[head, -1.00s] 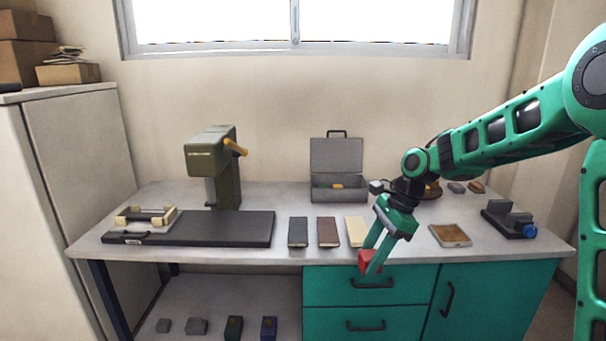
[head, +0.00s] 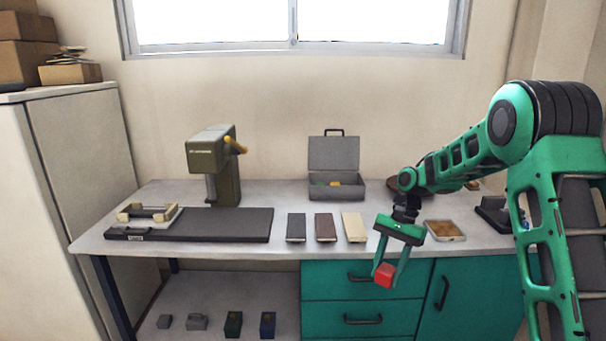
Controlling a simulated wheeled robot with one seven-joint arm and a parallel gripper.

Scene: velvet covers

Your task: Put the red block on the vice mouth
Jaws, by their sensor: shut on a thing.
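The red block (head: 385,275) is held between the fingertips of my gripper (head: 386,268), which is shut on it. The block hangs in front of the bench, before the teal drawers and below the level of the bench top. The vice (head: 493,212) stands at the right end of the bench, dark grey. My arm hides much of it, including most of its mouth. My gripper is to the left of the vice and nearer to me, clear of it.
A shallow tray (head: 445,231) lies on the bench between gripper and vice. Three flat blocks (head: 325,228) lie left of the gripper. An open grey toolbox (head: 337,188), a green press (head: 214,165) and a dark mat (head: 225,225) stand further left. Teal drawers (head: 340,281) are below.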

